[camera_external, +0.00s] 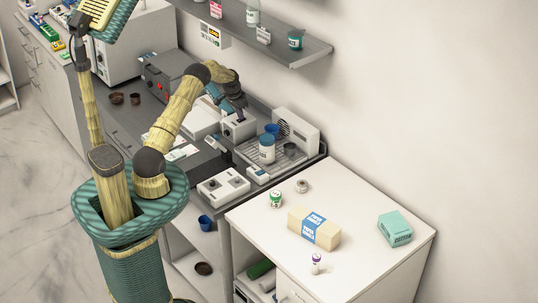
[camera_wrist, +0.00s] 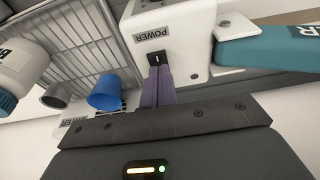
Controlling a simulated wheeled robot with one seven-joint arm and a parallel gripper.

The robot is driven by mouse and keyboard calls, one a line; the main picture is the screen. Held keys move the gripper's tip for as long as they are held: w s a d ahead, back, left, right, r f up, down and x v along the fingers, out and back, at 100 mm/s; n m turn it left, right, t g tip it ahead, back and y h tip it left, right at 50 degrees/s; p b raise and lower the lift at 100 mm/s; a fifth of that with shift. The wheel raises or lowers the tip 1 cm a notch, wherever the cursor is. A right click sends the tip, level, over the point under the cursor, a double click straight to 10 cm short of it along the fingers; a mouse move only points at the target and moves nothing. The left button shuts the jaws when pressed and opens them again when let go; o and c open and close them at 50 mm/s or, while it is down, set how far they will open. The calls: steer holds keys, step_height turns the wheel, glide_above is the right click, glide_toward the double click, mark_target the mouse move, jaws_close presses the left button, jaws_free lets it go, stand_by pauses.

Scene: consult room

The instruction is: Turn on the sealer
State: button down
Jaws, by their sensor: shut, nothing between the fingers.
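The sealer, a small white box (camera_external: 238,130), sits on the dark counter under the end of my arm. In the wrist view its white body (camera_wrist: 190,28) carries a POWER label and a small black rocker switch (camera_wrist: 155,58). A teal arm (camera_wrist: 260,45) with a partly cut-off label ending in "ER" extends to the right. My gripper (camera_wrist: 158,74) is shut and empty, its purple fingertips at or just in front of the lower edge of the switch; I cannot tell whether they touch. In the external view my gripper (camera_external: 236,112) is over the sealer, its fingertips partly hidden.
A wire rack (camera_wrist: 75,35) is beside the sealer, with a blue cup (camera_wrist: 105,92), a grey cup (camera_wrist: 56,95) and a white bottle (camera_wrist: 22,65). A white panel box (camera_external: 223,187) stands nearer the counter's front. A shelf (camera_external: 285,48) hangs above.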

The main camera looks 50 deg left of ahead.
mark_target(239, 120)
steer(key=v, duration=0.1)
steer(key=p+v, duration=0.1)
steer(key=v, duration=0.2)
steer(key=shift+w+p, duration=0.3)
steer(key=shift+p, duration=0.05)
steer(key=s+b+v, duration=0.2)
steer(key=b+v, duration=0.2)
steer(key=v, duration=0.5)
steer(key=shift+s, duration=0.3)
steer(key=shift+r, duration=0.1)
steer(key=s+d+r, duration=0.1)
steer(key=s+d, duration=0.4)
steer(key=d, duration=0.4)
steer(key=s+d+r, duration=0.2)
steer(key=s+d, duration=0.3)
steer(key=d, duration=0.5)
steer(key=s+d+f, duration=0.1)
steer(key=s+d, duration=0.4)
steer(key=s, duration=0.3)
steer(key=s+d+f, duration=0.1)
steer(key=s+d, duration=0.4)
steer(key=s, duration=0.4)
steer(key=shift+d, duration=0.4)
stand_by(0.5)
